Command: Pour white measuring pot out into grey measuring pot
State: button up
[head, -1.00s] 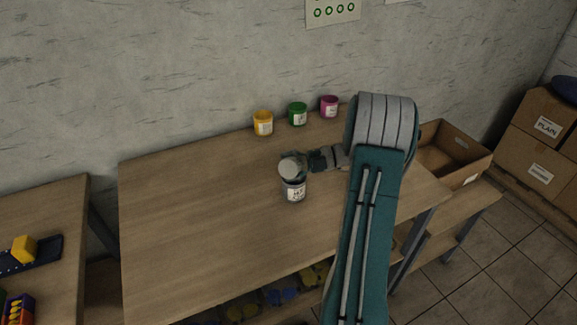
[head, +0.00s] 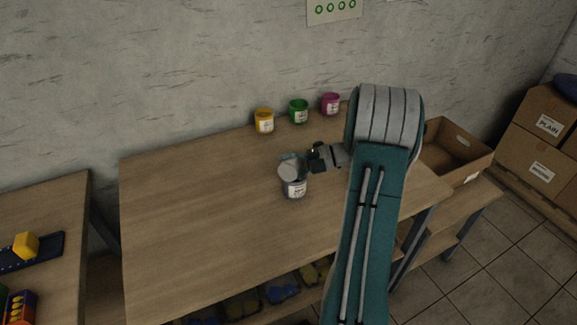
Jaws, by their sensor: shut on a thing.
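The grey measuring pot (head: 297,189) stands upright on the wooden table (head: 190,220), with a white label on its front. A pale pot, which looks like the white measuring pot (head: 290,168), is tilted over its top, with its round face toward me. My gripper (head: 312,158) is shut on the pale pot from the right. The fingertips are small and partly hidden behind the pot. The mouth of the grey pot is mostly covered, and I cannot see whether anything flows.
Yellow (head: 264,121), green (head: 299,112) and magenta (head: 330,104) pots stand along the table's back edge. An open cardboard box (head: 462,160) is to the right. A second table (head: 60,205) is at the left. The table's left half is clear.

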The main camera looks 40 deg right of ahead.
jog(key=shift+s+a+f+n+h, duration=0.15)
jog(key=shift+a+f+n+h, duration=0.1)
jog(key=shift+n+h, duration=0.25)
jog(key=shift+s+a+f+n+h, duration=0.1)
jog(key=shift+f+n+h, duration=0.1)
jog(key=shift+n+h, duration=0.25)
jog(key=shift+s+a+r+n+t+h, duration=0.15)
jog(key=shift+n+t+h, duration=0.25)
jog(key=shift+n+h, duration=0.55)
jog(key=shift+a+r+n+t+h, duration=0.1)
jog(key=shift+r+n+t+h, duration=0.1)
jog(key=shift+n+h, duration=0.35)
jog(key=shift+r+n+t+h, duration=0.1)
jog(key=shift+n+t+h, duration=0.2)
jog(key=shift+n, duration=0.35)
